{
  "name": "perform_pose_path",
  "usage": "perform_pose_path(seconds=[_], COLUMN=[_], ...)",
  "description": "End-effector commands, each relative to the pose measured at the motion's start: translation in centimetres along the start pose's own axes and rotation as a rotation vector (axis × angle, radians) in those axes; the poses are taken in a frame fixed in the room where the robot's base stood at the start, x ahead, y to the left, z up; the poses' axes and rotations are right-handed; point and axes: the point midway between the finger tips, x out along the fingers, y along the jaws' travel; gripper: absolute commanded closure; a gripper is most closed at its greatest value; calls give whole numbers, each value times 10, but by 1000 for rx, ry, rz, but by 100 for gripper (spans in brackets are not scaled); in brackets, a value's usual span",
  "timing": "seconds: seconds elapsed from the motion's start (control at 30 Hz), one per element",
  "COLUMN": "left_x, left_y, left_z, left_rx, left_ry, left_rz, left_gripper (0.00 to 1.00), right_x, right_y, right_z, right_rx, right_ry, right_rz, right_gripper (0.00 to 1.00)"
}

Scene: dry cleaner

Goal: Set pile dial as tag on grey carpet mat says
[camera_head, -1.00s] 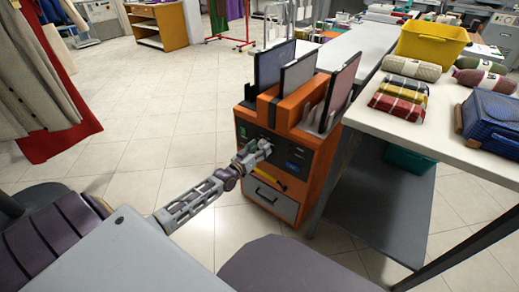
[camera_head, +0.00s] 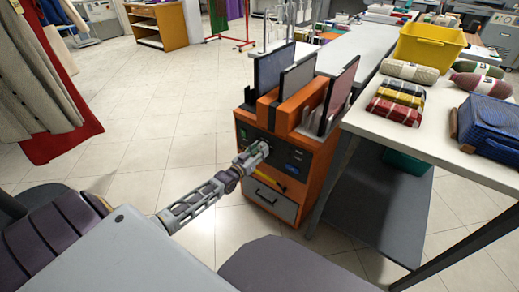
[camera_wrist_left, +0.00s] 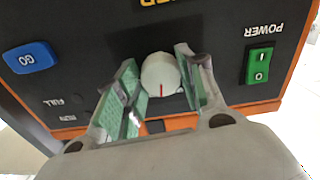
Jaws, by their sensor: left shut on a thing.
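An orange and black machine (camera_head: 310,165) stands on the floor left of the white table, with its control panel facing me. The pale round pile dial (camera_wrist_left: 160,74) shows in the left wrist view, its red mark pointing down in that picture. My left gripper (camera_head: 262,148) is at the panel; in the wrist view its green-padded fingers (camera_wrist_left: 163,88) are shut on the dial, one on each side. Three mats stand in the machine's top slots: a blue-grey one (camera_head: 272,66), a light grey one (camera_head: 297,74) and a reddish one (camera_head: 341,92). I cannot make out any tag. My right gripper is out of view.
The wrist view shows a green power switch (camera_wrist_left: 258,65) and a blue GO button (camera_wrist_left: 31,57) on the panel. A drawer (camera_head: 272,199) sits below. The white table (camera_head: 425,140) holds folded cloths and a yellow bin (camera_head: 430,45). Floor left of the machine is clear.

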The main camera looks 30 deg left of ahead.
Motion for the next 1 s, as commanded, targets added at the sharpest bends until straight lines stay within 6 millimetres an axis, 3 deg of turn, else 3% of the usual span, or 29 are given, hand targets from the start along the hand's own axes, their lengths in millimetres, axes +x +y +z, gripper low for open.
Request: perform_pose_path(seconds=[0.1, 0.37, 0.63, 1.0], left_x=[0, 0, 0, 0], left_y=[-1, -1, -1, -2], left_z=[-2, -2, -2, -1], left_rx=[47, 158, 261, 274], left_ry=[-1, -1, 1, 1], left_rz=[-2, -2, -1, -1], left_gripper=[85, 85, 85, 85], right_x=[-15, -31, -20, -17], right_y=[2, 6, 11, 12], right_z=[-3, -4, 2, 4], right_rx=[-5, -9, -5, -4], right_ry=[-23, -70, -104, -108], right_rz=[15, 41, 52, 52], right_gripper=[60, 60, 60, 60])
